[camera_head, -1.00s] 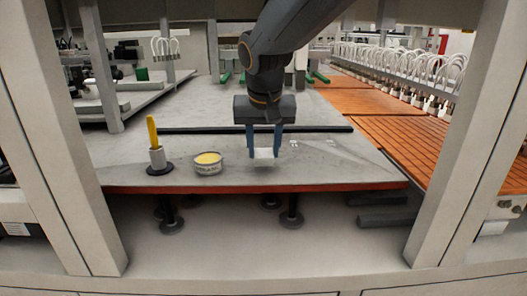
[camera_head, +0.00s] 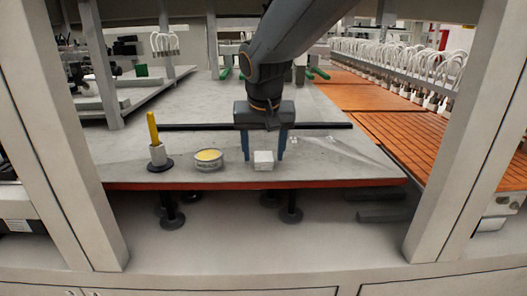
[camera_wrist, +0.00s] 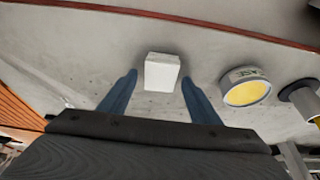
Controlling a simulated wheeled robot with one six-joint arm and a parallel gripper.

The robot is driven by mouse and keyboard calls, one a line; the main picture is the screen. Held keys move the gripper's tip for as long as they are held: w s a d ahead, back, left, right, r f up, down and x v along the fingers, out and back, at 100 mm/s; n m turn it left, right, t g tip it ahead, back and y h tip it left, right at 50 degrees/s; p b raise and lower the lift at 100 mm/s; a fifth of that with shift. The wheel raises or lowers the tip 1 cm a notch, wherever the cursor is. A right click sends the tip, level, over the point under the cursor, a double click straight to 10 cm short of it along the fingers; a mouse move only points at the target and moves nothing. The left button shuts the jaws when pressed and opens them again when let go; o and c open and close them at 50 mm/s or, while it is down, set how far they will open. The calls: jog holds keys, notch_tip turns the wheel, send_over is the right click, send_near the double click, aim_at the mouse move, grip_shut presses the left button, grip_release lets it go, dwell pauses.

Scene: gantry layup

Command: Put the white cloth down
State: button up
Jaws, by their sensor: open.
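The white cloth (camera_head: 263,160) is a small folded white block resting on the grey table (camera_head: 335,170) near its red front edge. In the wrist view the cloth (camera_wrist: 162,71) lies just beyond and between the fingertips. My gripper (camera_head: 264,157) points down over the table, its two blue fingers apart on either side of the cloth. In the wrist view my gripper (camera_wrist: 158,75) shows a gap between each finger and the cloth, and it holds nothing.
A tin with yellow contents (camera_head: 208,159) stands left of the cloth. Further left is a yellow-handled tool in a grey holder (camera_head: 158,157). A dark bar (camera_head: 200,127) lies across the table behind. Grey gantry posts (camera_head: 455,150) stand on both sides. Table to the right is mostly clear.

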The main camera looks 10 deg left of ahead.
jog(key=b+v, duration=0.2)
jog(key=v, duration=1)
jog(key=shift+b, duration=0.4)
jog(key=shift+s, duration=0.1)
